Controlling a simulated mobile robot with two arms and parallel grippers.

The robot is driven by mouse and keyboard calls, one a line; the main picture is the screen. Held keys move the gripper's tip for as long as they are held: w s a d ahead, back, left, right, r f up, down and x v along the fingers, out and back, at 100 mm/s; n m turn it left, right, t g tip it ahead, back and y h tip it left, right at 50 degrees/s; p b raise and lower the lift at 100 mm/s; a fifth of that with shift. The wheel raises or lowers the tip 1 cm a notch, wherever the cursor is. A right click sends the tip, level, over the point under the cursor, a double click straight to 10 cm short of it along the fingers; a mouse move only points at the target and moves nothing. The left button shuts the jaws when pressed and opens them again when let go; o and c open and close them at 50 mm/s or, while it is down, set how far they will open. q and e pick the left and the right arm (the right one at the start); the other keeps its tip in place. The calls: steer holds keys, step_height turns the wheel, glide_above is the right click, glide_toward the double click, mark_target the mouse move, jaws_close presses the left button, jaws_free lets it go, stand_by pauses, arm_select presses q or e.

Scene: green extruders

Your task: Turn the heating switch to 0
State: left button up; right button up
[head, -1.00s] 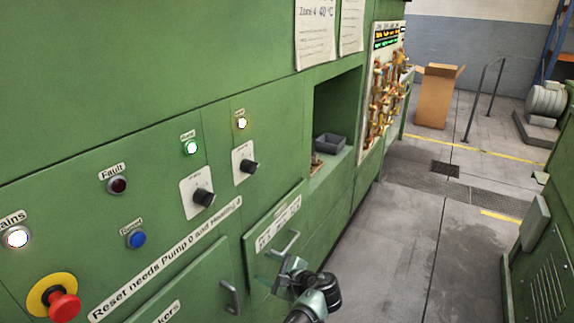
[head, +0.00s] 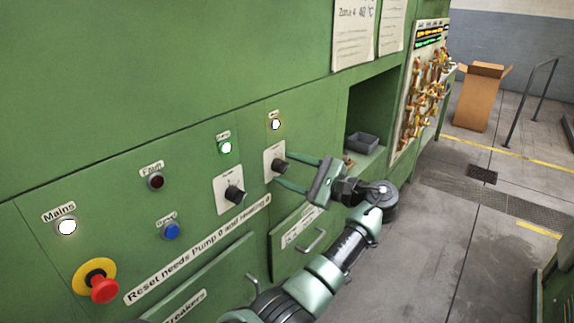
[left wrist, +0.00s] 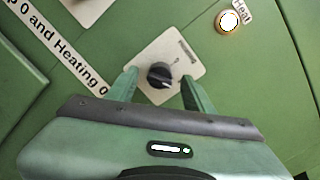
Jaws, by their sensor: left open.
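The heating switch (head: 279,167) is a black rotary knob on a white plate (head: 270,155) in the green panel, below a lit lamp (head: 275,124). My left gripper (head: 281,169) is open at the switch, one finger above the knob and one below it in the head view. In the left wrist view the knob (left wrist: 159,76) sits between the two fingertips, with a gap to each. A pale mark shows on the knob's lower side there. The "Heat" lamp (left wrist: 229,22) glows at top right. My right gripper is not in view.
A second black knob (head: 234,194) is just left, under a green lamp (head: 225,148). A red emergency button (head: 103,289), blue button (head: 171,231) and Mains lamp (head: 67,227) are farther left. A handle (head: 312,240) sticks out below. A recess with a grey tray (head: 362,142) is right.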

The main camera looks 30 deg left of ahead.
arm_select(q)
steer(key=shift+a, duration=0.45)
jaws_close()
